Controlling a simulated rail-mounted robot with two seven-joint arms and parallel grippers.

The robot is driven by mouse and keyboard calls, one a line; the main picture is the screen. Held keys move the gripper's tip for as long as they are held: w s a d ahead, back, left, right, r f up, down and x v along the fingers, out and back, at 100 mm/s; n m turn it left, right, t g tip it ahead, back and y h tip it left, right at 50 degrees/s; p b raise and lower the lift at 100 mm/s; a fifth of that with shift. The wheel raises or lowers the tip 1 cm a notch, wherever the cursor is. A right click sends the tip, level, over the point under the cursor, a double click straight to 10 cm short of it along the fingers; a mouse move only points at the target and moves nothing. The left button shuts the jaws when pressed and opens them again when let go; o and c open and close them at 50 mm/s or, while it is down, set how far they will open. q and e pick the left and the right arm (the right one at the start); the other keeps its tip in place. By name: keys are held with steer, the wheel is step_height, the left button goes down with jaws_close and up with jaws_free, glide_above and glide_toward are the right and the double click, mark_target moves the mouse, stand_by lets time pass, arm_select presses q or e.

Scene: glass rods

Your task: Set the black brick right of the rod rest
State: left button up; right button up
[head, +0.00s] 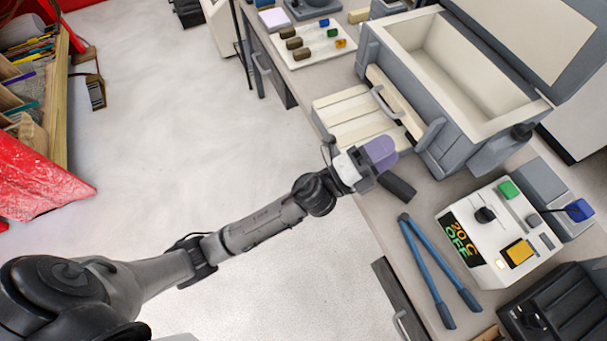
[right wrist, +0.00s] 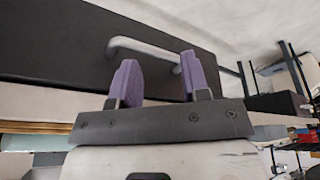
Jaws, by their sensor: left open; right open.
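A small black brick (head: 398,187) lies near the front edge of the grey bench. My left gripper (head: 381,154), with purple fingers, is open just beside and above it in the head view; I cannot tell whether they touch. A cream ribbed slab (head: 352,118), which may be the rod rest, lies on the bench up and left of the brick, before the kiln. My right gripper (right wrist: 155,80) shows in the right wrist view, its purple fingers apart and nothing between them. It faces a pale bar handle (right wrist: 150,50) on a dark front.
An open kiln (head: 430,80) stands behind the slab. Blue-handled tongs (head: 435,270) lie on the bench to the right, beside a white control box (head: 500,230) with a lit display. A pale board (head: 312,45) holds several small coloured pieces at the far end.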

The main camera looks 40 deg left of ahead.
arm_select(q)
steer(key=s+a+f+n+g+y, duration=0.3)
steer(key=s+a+f+n+y, duration=0.3)
steer(key=f+n, duration=0.25)
steer(key=s+a+f+n+g+y, duration=0.3)
steer(key=s+a+f+n+y, duration=0.1)
steer(key=a+f+n+y, duration=0.4)
steer(key=s+a+f+n+g+h, duration=0.1)
steer(key=s+f+g, duration=0.3)
steer(key=s, duration=0.5)
steer(key=s+f+n+g+h, duration=0.1)
steer(key=s+f+n+g, duration=0.2)
steer(key=s+g, duration=0.3)
steer(key=s+n, duration=0.1)
steer(key=s, duration=0.3)
steer(key=shift+a+f, duration=0.35)
steer(key=shift+a, duration=0.05)
steer(key=shift+n, duration=0.25)
